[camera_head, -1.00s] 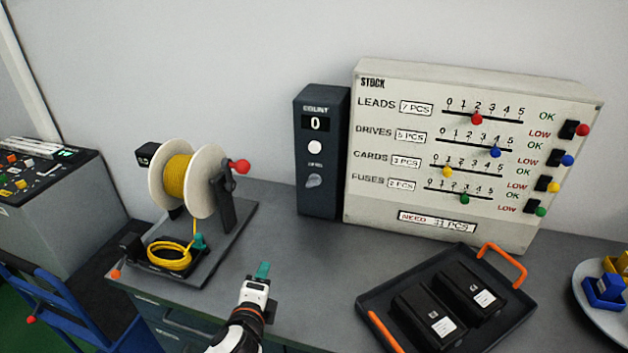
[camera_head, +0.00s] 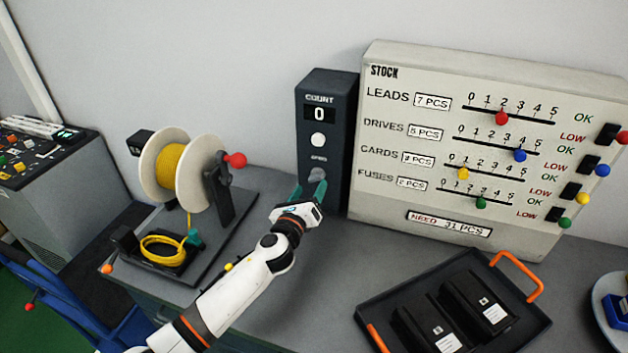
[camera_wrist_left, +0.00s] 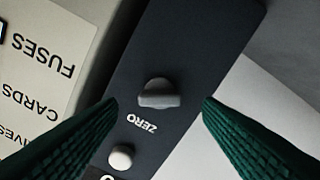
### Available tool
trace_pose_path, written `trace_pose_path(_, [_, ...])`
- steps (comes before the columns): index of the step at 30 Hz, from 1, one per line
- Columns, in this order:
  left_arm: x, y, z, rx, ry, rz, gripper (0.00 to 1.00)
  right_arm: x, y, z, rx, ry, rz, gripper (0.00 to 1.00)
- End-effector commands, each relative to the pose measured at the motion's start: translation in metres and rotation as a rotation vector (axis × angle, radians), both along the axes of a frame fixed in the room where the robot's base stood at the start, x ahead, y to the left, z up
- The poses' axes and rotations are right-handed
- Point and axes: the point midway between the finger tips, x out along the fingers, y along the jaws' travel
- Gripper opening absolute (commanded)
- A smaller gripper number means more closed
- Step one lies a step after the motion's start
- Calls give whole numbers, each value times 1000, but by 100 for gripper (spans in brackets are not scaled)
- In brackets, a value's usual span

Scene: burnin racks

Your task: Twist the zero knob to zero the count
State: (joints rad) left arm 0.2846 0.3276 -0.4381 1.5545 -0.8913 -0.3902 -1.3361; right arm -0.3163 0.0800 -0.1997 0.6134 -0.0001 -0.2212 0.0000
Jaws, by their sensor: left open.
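The dark count box (camera_head: 327,100) stands upright against the wall, its display (camera_head: 319,114) reading 0. Below the display is a white round button (camera_head: 318,140), also seen in the left wrist view (camera_wrist_left: 121,157). The grey zero knob (camera_wrist_left: 158,94) shows in the left wrist view above the upside-down word ZERO. In the head view the knob (camera_head: 317,174) sits just above my fingertips. My left gripper (camera_head: 311,190) is open, with green fingers in front of the box's lower part. In the wrist view the fingers (camera_wrist_left: 161,102) lie on either side of the knob, apart from it.
The stock board (camera_head: 480,130) with its sliders stands close to the box's right. A yellow wire spool (camera_head: 172,170) is at the left. A black tray (camera_head: 385,302) with orange handles holds dark boxes in front. A plate (camera_head: 601,300) is at the right edge.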

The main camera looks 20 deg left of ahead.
Motion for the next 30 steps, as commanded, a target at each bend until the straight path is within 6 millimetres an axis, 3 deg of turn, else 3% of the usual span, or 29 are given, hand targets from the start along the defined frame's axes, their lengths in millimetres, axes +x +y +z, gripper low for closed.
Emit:
trace_pose_path(7, [32,-1,0,0,0,1,60,20,1,0,2,-28,0,34])
trace_pose_path(19, [39,-1,0,-1,1,1,60,20,1,0,2,-29,0,34])
trace_pose_path(20, [39,-1,0,-1,0,0,58,20,1,0,2,-28,0,34])
trace_pose_path(27, [39,-1,0,-1,0,0,19,15,1,0,2,-22,0,34])
trace_pose_path(30, [39,-1,0,-2,0,0,15,15,1,0,2,-22,0,34])
